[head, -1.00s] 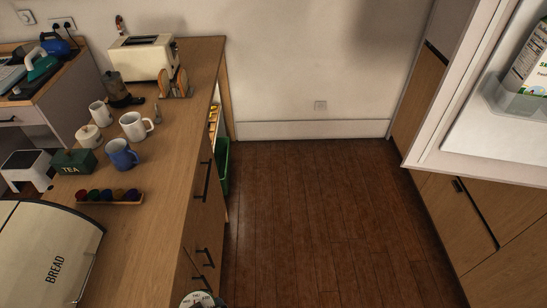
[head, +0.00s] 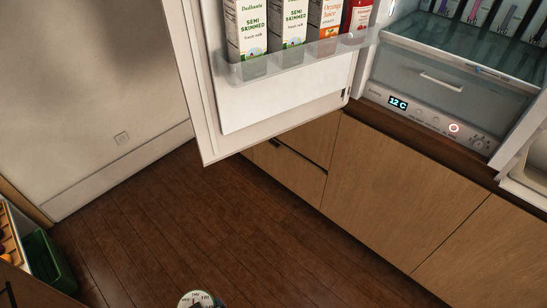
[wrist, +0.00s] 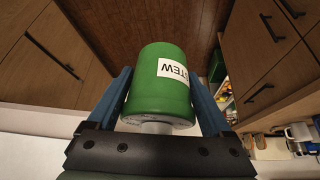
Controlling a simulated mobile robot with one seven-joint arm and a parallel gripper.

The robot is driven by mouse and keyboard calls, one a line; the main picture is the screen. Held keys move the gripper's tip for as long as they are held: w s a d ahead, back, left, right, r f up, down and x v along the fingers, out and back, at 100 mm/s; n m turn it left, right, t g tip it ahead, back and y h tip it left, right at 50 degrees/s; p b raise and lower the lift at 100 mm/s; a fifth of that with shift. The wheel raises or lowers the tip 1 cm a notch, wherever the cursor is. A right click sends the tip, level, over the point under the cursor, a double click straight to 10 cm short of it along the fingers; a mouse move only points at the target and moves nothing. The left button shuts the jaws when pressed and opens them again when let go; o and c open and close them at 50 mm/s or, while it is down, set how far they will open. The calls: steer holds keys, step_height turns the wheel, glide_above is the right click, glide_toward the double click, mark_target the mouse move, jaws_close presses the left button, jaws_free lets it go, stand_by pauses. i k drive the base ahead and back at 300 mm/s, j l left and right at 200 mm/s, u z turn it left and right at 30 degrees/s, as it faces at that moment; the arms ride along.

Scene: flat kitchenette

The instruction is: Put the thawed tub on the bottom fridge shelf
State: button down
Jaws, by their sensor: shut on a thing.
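My gripper (wrist: 161,80) is shut on a green tub (wrist: 150,85) in the wrist view. One blue finger lies on each side of it. The fridge's bottom glass shelf (head: 465,58) shows at the upper right of the head view, above a clear drawer (head: 430,82). Several dark boxes stand on this shelf at the back. A round, printed disc (head: 198,300) at the bottom edge of the head view may be the tub's top; I cannot tell.
The open fridge door (head: 270,95) reaches out at the centre, with cartons and a red bottle in its rack (head: 300,55). Wooden cupboards (head: 385,185) run below the fridge. The brown floor (head: 190,220) is clear. A green bin (head: 48,262) stands at the lower left.

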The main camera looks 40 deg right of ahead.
mark_target(496, 52)
steer(key=z, duration=1.45)
steer(key=i+l+z, duration=0.1)
steer(key=z, duration=0.3)
steer(key=i+z, duration=0.15)
steer(key=z, duration=0.25)
steer(key=i+l+z, duration=0.1)
steer(key=z, duration=0.3)
